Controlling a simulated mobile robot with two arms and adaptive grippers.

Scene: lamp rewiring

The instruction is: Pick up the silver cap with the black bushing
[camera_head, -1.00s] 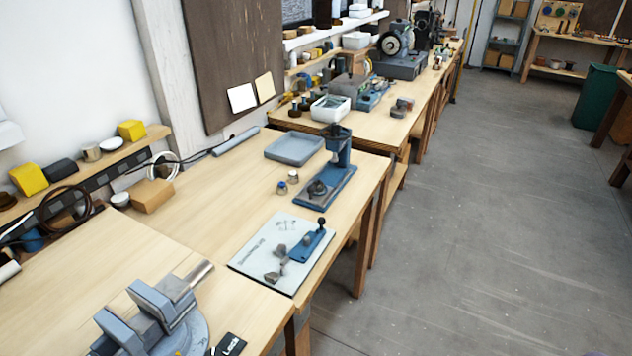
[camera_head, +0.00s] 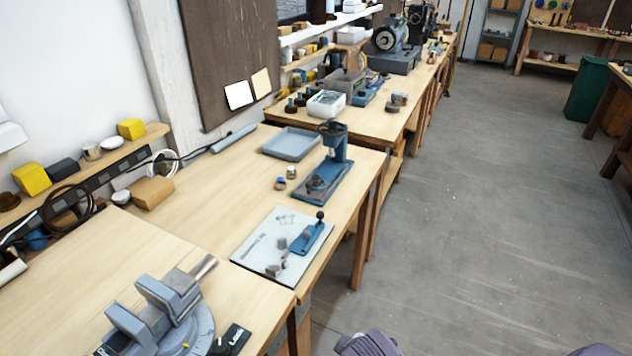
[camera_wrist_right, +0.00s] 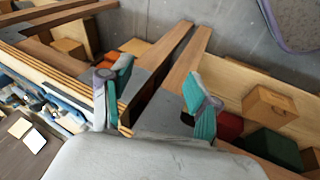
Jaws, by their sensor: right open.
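Two small silver caps stand close together on the near workbench, between the grey-blue tray and the blue press. The farther cap (camera_head: 291,172) has a dark top that could be the black bushing, but it is too small to be sure. The nearer cap (camera_head: 280,183) shows blue. My right gripper (camera_wrist_right: 158,95) is open in the right wrist view, its two teal-padded fingers well apart with nothing between them. No cap shows in that view. Part of my arm shows at the bottom edge of the head view. My left gripper is not in view.
Near the caps are the tray (camera_head: 291,142), the blue press (camera_head: 326,175) and a white mat (camera_head: 262,258) with a blue fixture (camera_head: 308,238). A vise (camera_head: 160,312) stands in front. Bare bench lies left of the caps; open floor lies right of the bench.

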